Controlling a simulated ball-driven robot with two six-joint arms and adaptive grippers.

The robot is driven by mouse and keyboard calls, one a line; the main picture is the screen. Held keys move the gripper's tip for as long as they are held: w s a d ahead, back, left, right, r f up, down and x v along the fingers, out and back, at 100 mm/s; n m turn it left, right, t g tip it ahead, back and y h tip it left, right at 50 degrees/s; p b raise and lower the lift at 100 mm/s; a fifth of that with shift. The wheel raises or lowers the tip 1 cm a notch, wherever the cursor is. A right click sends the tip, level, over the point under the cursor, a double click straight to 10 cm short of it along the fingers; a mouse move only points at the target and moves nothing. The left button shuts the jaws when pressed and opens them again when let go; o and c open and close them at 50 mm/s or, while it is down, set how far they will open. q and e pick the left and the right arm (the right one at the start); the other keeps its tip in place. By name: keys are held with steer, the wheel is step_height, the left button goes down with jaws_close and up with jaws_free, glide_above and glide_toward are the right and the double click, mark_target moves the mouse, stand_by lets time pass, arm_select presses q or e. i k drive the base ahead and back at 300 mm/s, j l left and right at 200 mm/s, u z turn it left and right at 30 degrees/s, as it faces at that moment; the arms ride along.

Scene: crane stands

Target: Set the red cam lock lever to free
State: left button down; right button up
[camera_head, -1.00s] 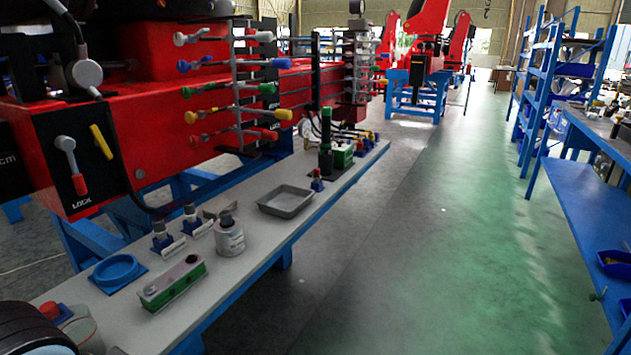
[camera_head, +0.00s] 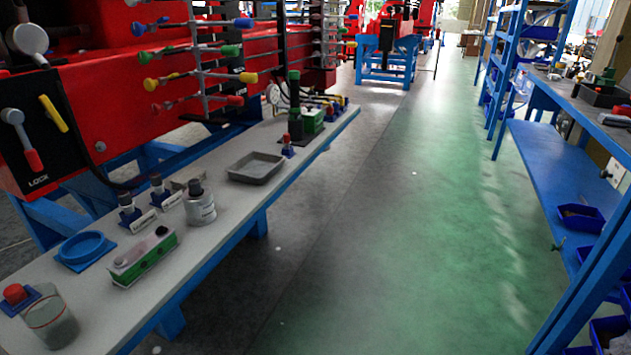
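The cam lock lever (camera_head: 22,139) is on a black panel on the side of the red crane body, at the left edge. It has a grey arm with a round top and a red grip at its lower end, which hangs down and slightly right. The word LOCK (camera_head: 38,181) is printed below the grip. A yellow lever (camera_head: 53,113) sits tilted just right of it on the same panel. Neither of my grippers shows in this view.
A long grey bench (camera_head: 225,210) stands before the crane, holding a blue ring (camera_head: 85,249), a green-and-white box (camera_head: 144,257), a can (camera_head: 200,205), a tray (camera_head: 256,168) and a glass jar (camera_head: 49,318). Blue shelving (camera_head: 560,160) stands right. The green floor between is clear.

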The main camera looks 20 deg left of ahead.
mark_target(16, 117)
steer(key=u, duration=1.85)
